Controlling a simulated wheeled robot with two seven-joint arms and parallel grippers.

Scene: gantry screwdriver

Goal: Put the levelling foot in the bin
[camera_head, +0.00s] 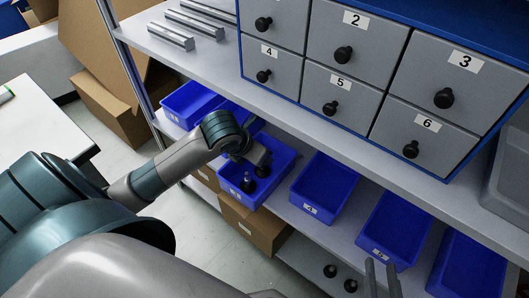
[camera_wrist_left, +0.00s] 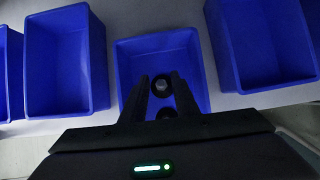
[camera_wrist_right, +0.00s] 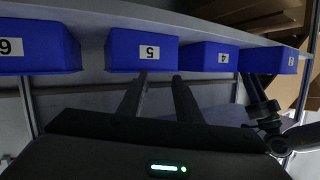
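Two black levelling feet lie in a blue bin (camera_head: 285,163) on the lower shelf. One foot (camera_head: 247,185) shows a light stem in the head view. In the left wrist view one foot (camera_wrist_left: 162,86) appears between my left fingertips and another (camera_wrist_left: 166,114) sits nearer, partly hidden. My left gripper (camera_wrist_left: 160,80) points down into this bin, its fingers apart; I see no firm grip on a foot. My right gripper (camera_head: 383,270) is open and empty, in front of the bin labelled 5 (camera_head: 392,230), which its wrist view (camera_wrist_right: 158,85) also shows.
More blue bins stand along the shelf, one labelled 4 (camera_head: 327,185). Numbered grey drawers (camera_head: 360,40) sit above. Metal bars (camera_head: 190,25) lie on the upper shelf at left. More black round-based parts (camera_head: 330,271) are low down. A cardboard box (camera_head: 250,228) is below.

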